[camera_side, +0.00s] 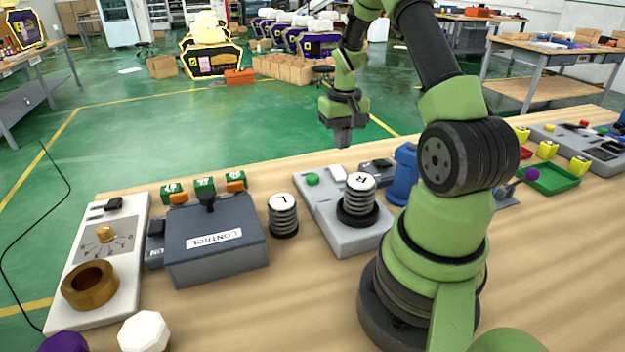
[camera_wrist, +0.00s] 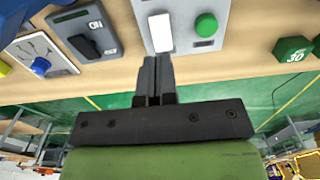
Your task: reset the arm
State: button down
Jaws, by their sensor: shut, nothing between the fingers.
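My gripper (camera_side: 343,139) hangs pointing down above the far edge of the wooden table in the side view. Its fingers are shut together with nothing between them. In the wrist view my gripper (camera_wrist: 158,62) shows its two fingers side by side, near the table edge. Past the fingertips is a grey panel with a white button (camera_wrist: 160,32) and a green button (camera_wrist: 206,25). My gripper is apart from the panel and touches nothing that I can see.
A grey panel (camera_side: 320,205) bears a spring marked R (camera_side: 359,190). A spring marked L (camera_side: 283,214) stands beside the grey control box (camera_side: 213,240). A white dial panel (camera_side: 122,232) is at left. A green tray (camera_side: 555,178) and blue object (camera_side: 403,170) are at right. Bare table lies in front.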

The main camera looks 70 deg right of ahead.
jog(key=shift+r, duration=0.1)
jog(key=w+a+r+n+t, duration=0.2)
jog(key=w+a+r+t, duration=0.1)
jog(key=a+r, duration=1.2)
jog(key=s+a+r+n+t+y, duration=0.2)
jog(key=s+a+r+n+t, duration=0.1)
jog(key=s+a, duration=0.7)
jog(key=a+r+t, duration=0.1)
jog(key=a+r, duration=0.1)
jog(key=a, duration=0.1)
jog(key=shift+s+a+r, duration=0.15)
jog(key=shift+s+a, duration=0.1)
jog(key=shift+s, duration=0.05)
